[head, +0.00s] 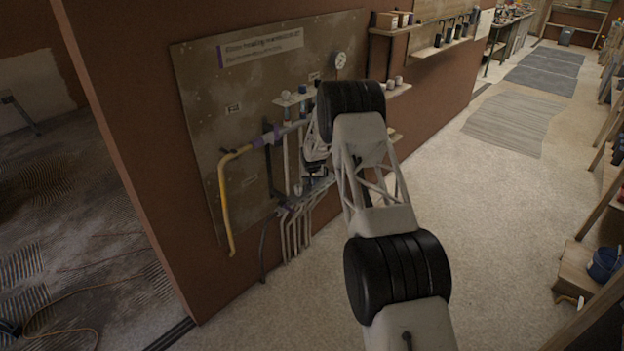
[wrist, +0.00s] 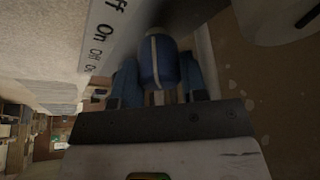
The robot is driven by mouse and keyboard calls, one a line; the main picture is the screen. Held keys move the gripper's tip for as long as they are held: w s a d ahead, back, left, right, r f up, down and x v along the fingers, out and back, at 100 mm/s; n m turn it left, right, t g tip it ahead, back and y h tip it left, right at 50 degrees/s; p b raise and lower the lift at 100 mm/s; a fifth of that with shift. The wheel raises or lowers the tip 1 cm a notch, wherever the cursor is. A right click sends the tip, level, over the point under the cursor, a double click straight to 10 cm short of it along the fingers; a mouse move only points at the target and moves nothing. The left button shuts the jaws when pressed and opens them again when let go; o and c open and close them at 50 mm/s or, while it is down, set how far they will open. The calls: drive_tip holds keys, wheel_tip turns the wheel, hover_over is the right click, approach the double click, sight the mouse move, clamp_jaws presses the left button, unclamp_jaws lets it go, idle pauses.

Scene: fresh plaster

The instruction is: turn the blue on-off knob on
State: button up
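In the wrist view, the blue knob (wrist: 164,62) has a pale stripe along its middle. It sits in front of my gripper (wrist: 160,85), with a dark blue finger close on either side. I cannot tell whether the fingers touch it or stand slightly apart. A pale label strip (wrist: 103,38) beside the knob carries "Off" and "On" lettering. In the head view, my gripper (head: 313,180) is at the lower pipework of the wall panel, partly behind my arm. The knob cannot be made out there.
The brown panel (head: 207,85) carries a round gauge (head: 340,60), small shelves, a yellow pipe (head: 224,195) and several grey pipes (head: 297,232) below. Wall shelves (head: 395,28) stand to the right.

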drive_tip(key=shift+c, duration=0.5)
drive_tip(key=shift+n, duration=0.5)
drive_tip(key=shift+n+y, duration=0.9)
drive_tip(key=shift+n, duration=0.8)
drive_tip(key=n, duration=0.2)
drive_tip(key=n+g+y, duration=0.1)
drive_tip(key=n, duration=0.2)
drive_tip(key=shift+y, duration=0.3)
drive_tip(key=n+g, duration=0.2)
drive_tip(key=n, duration=0.2)
drive_tip(key=shift+y, duration=0.4)
drive_tip(key=n+g, duration=0.1)
drive_tip(key=n, duration=0.3)
drive_tip(key=shift+g, duration=0.3)
drive_tip(key=shift+n, duration=0.4)
